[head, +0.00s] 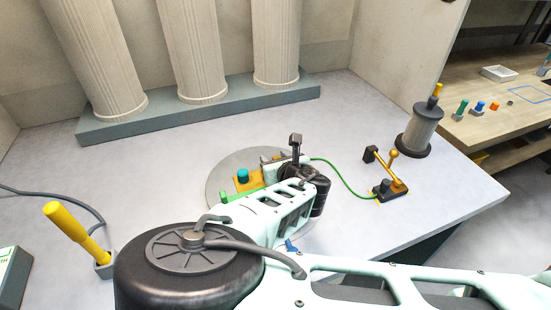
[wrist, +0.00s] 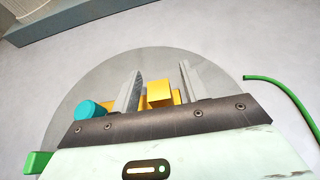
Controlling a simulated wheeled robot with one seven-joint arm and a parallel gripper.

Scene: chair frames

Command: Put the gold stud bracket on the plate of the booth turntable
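The gold stud bracket (wrist: 160,94) shows in the wrist view as an upright gold block between my fingers, with more gold low down beside and behind them. In the head view a gold part (head: 247,181) with a teal stud (head: 243,176) lies over the round grey turntable plate (head: 217,172); the teal stud is also left of my fingers in the wrist view (wrist: 88,110). My gripper (wrist: 160,82) is open around the upright block, with small gaps showing on both sides. The plate (wrist: 215,68) spreads beyond the fingertips. My arm hides its near side, and contact under the bracket is hidden.
A green cable (head: 345,180) runs right to a gold lever (head: 393,168) on a black base. A grey spool-like post (head: 420,132) stands beyond. Columns (head: 190,50) stand behind; a yellow handle (head: 66,222) is left.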

